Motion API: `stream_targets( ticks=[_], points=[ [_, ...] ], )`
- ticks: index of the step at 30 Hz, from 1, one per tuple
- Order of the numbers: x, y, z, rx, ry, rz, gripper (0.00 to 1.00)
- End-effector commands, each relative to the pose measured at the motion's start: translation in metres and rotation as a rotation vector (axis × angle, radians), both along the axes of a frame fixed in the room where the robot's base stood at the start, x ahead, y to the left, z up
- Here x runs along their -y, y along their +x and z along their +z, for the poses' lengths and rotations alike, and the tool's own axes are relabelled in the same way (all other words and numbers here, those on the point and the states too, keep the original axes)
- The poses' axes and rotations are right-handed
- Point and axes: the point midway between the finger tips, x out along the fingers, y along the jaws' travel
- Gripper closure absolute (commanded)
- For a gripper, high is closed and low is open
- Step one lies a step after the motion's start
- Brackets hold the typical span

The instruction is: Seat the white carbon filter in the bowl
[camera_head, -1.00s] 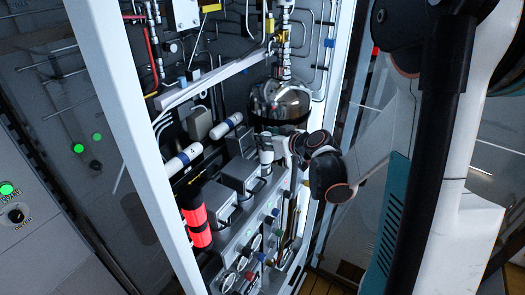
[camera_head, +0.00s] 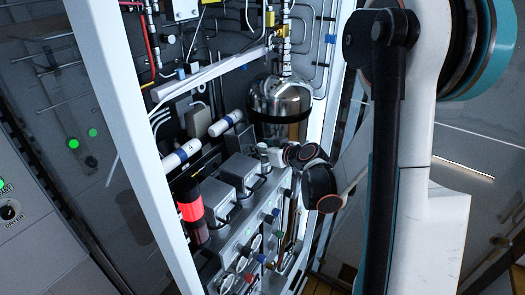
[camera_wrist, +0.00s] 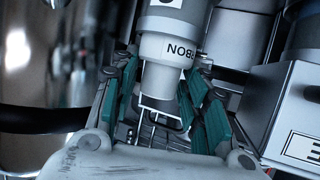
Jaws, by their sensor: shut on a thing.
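The white carbon filter (camera_wrist: 160,75) is a pale cylinder with dark letters ending in "BON", shown in the wrist view. My gripper (camera_wrist: 160,92) is shut on it, with the teal finger pads on either side. A wider grey part (camera_wrist: 170,28) with a label sits at the filter's upper end. In the head view my gripper (camera_head: 270,153) is small, in front of the panel below the steel vessel, and the filter cannot be made out there. I cannot tell which part is the bowl.
The shiny steel vessel (camera_head: 280,97) stands close above my gripper. White cylinders (camera_head: 182,156), grey boxes (camera_head: 240,172) and a red-and-black cylinder (camera_head: 191,212) are to its left. A white frame post (camera_head: 130,130) borders the opening. Knobs and gauges lie below.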

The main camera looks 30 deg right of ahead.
Motion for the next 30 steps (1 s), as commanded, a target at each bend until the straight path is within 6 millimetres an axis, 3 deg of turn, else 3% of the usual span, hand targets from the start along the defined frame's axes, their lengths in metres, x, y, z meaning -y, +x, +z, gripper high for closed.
stream_targets(
  ticks=[5, 6, 8, 21, 30],
  points=[
    [0.0, 0.0, -0.004, 0.0, 0.0, 0.0, 0.84],
    [0.0, 0.0, -0.003, 0.0, 0.0, 0.0, 0.5],
    [0.0, 0.0, -0.003, 0.0, 0.0, 0.0, 0.39],
    [0.0, 0.0, 0.002, 0.0, 0.0, 0.0, 0.39],
    [0.009, -0.044, 0.019, 0.0, 0.0, -0.004, 0.39]
  ],
)
